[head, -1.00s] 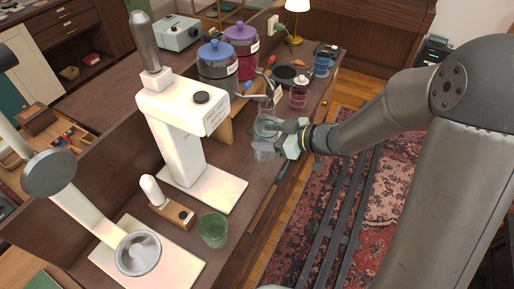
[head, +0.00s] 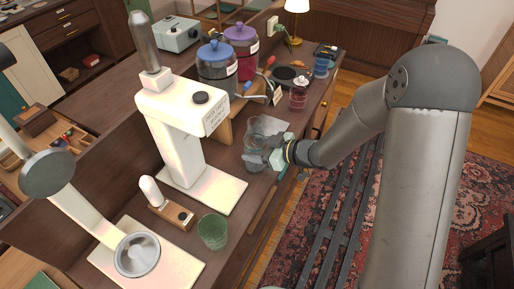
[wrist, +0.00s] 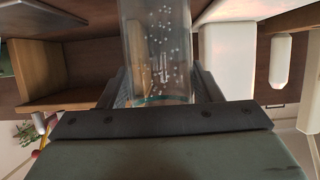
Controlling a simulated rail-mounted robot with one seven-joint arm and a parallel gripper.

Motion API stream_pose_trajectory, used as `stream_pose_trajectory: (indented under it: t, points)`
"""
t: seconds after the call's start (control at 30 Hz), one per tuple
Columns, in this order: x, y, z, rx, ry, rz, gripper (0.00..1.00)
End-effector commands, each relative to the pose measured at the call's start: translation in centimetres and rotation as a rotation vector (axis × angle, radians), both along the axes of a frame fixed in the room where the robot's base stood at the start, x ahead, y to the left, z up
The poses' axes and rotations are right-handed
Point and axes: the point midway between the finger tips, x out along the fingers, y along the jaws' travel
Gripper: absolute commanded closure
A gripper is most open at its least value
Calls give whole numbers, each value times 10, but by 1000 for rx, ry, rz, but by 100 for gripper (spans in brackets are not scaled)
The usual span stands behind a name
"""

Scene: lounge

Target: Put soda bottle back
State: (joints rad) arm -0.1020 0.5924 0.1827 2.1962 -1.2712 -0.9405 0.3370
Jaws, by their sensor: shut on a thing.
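The soda bottle (head: 256,157) is clear, with bubbles inside. It is in my gripper (head: 272,160), beside the right edge of the dark counter in the head view. In the wrist view the bottle (wrist: 160,45) stands between both fingers of my gripper (wrist: 160,88), which are shut on it. Its far end runs out of the top of that view. The white soda machine (head: 178,140) stands on the counter left of the bottle, with a flat pale base (head: 220,192). I cannot tell whether the bottle touches the counter.
A green glass (head: 212,231) and a small wooden block with a white knob (head: 170,210) stand in front of the machine. Behind are blue-lidded (head: 217,65) and purple-lidded (head: 241,50) jars, and a red-filled bottle (head: 298,96). A white lamp-like stand (head: 95,215) is at left.

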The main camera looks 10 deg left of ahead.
Motion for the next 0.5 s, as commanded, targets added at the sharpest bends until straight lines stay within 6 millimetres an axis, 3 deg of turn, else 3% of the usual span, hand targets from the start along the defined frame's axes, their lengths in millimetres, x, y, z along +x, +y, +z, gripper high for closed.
stream_pose_trajectory:
  t: [0.07, 0.1, 0.17, 0.5]
  points:
    - [0, 0, -3, 1, 0, 0, 84]
    - [0, 0, -3, 0, 1, 0, 33]
    - [0, 0, -3, 0, 1, 0, 20]
    - [0, 0, 3, 0, 0, 0, 20]
